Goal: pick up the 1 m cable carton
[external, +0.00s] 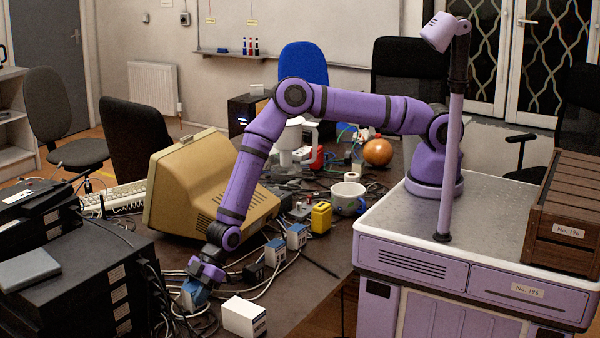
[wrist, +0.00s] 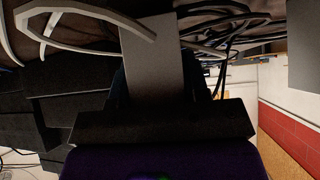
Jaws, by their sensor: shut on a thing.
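My gripper (external: 198,284) points down at the front of the cluttered table and is shut on a small carton (external: 194,295) with a blue face. In the wrist view the carton (wrist: 153,52) is a plain grey face between the dark fingers. Its label is not readable, so I cannot tell its length marking. I cannot tell whether it touches the table. A white carton (external: 244,317) lies just to the right of my gripper. Two blue-and-white cartons (external: 275,252) (external: 297,237) stand further back to the right.
Cables (external: 178,272) lie around my gripper. Black stacked equipment (external: 80,290) stands close on the left. A beige monitor (external: 205,185) is behind my arm. A yellow object (external: 321,217) and a white mug (external: 348,197) stand to the right.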

